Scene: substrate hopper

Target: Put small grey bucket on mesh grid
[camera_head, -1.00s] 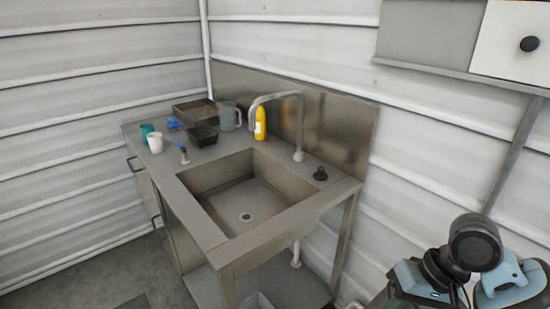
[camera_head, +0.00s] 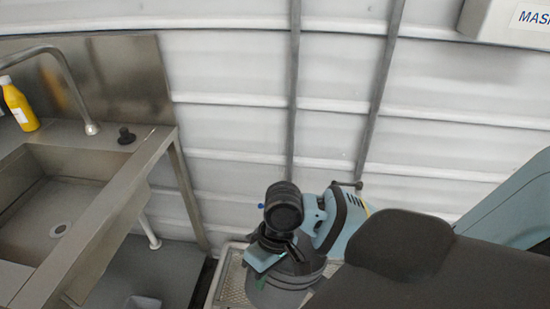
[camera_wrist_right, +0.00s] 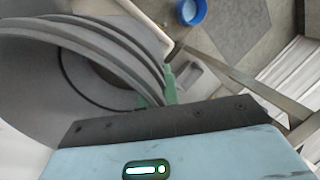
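The small grey bucket (camera_head: 285,292) shows at the bottom of the head view, just under my right gripper (camera_head: 262,272). In the right wrist view the bucket (camera_wrist_right: 95,45) fills the upper left, tilted in the picture, with its ridged rim close to the camera. The green fingertips of my right gripper (camera_wrist_right: 168,85) are at the bucket's rim and appear shut on it. A pale mesh grid (camera_head: 233,280) shows left of the bucket, partly hidden by it. Whether the bucket touches the grid cannot be told. My left gripper is not in view.
A steel sink table (camera_head: 110,215) with a tap (camera_head: 75,85) and a yellow bottle (camera_head: 18,105) stands at left. A ribbed white wall (camera_head: 235,130) runs behind. A blue round container (camera_wrist_right: 190,12) lies below in the wrist view.

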